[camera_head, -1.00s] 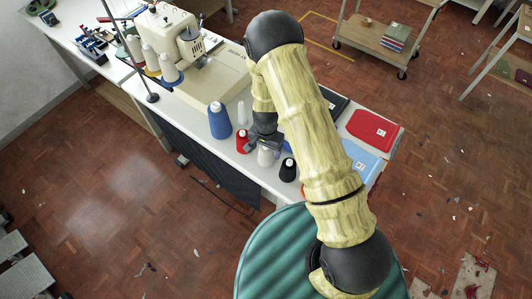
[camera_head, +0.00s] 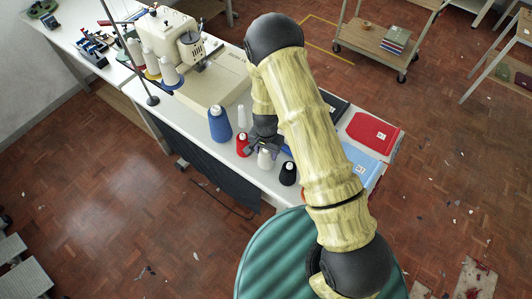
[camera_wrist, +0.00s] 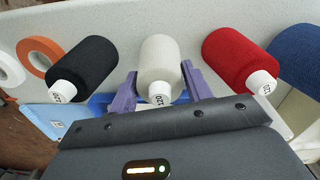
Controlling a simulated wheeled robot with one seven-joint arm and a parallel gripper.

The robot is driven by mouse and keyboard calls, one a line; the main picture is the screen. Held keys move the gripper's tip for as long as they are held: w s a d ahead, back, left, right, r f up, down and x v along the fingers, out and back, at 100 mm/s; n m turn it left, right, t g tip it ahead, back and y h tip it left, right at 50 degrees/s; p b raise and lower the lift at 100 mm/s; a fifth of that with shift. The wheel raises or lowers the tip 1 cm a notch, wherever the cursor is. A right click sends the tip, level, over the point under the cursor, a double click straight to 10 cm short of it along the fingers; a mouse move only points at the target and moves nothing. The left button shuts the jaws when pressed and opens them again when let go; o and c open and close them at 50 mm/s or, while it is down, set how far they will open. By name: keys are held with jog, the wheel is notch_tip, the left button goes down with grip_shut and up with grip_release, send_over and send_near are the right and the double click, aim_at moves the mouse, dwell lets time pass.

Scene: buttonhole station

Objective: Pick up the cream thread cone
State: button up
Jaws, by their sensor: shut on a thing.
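The cream thread cone (camera_wrist: 160,62) stands between the two purple fingers of my gripper (camera_wrist: 159,92) in the wrist view, its white labelled tip toward the camera. My gripper is shut on it. In the head view the cream cone (camera_head: 265,160) shows just below my gripper (camera_head: 262,146), near the front edge of the table. I cannot tell whether its base touches the table.
A red cone (camera_head: 242,146) and a black cone (camera_head: 288,174) stand close on either side. A larger blue cone (camera_head: 220,124) is farther left. A sewing machine (camera_head: 195,75) stands behind. Red (camera_head: 372,132) and light blue (camera_head: 362,165) flat items lie at the right.

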notch_tip(320, 180, up, 10)
jog(key=shift+f+b, duration=0.15)
jog(key=shift+b, duration=0.95)
jog(key=shift+f, duration=0.1)
